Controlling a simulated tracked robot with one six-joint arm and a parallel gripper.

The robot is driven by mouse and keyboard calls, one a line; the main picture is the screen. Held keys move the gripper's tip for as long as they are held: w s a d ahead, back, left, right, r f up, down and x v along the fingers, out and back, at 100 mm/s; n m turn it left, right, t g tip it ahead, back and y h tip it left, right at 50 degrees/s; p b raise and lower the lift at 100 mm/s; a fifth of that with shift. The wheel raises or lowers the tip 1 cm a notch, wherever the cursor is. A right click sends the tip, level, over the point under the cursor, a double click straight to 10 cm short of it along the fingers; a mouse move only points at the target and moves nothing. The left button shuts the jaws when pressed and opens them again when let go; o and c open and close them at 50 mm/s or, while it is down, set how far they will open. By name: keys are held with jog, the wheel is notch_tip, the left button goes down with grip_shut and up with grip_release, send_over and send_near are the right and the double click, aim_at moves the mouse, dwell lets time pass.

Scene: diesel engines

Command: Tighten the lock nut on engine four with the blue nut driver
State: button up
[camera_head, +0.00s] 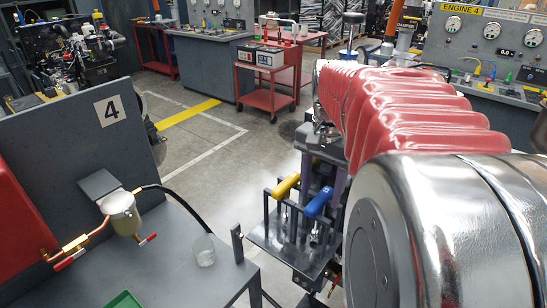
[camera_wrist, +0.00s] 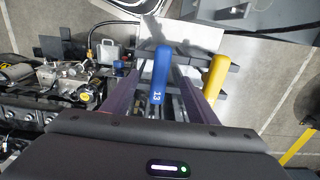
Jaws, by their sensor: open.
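My gripper (camera_wrist: 158,88) is open, with a finger on each side of the handle and visible gaps. In the head view my gripper (camera_head: 325,172) hangs just behind the rack. A yellow-handled driver (camera_head: 286,186) stands to the left of the blue one. An engine (camera_wrist: 65,85) shows at the left of the wrist view. I cannot make out the lock nut.
A panel marked 4 (camera_head: 70,150) rises behind a grey bench (camera_head: 180,265) with a clear cup (camera_head: 203,250) and a filter with copper pipe. A red cart (camera_head: 268,98) stands farther back. An ENGINE 4 sign (camera_head: 461,10) hangs at upper right. The middle floor is clear.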

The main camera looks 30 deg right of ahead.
aim_at(320, 197)
jog(key=shift+f, duration=1.05)
jog(key=shift+r, duration=0.1)
grip_shut()
dwell(0.4)
dwell(0.8)
notch_tip(320, 197, up, 16)
dwell(2.0)
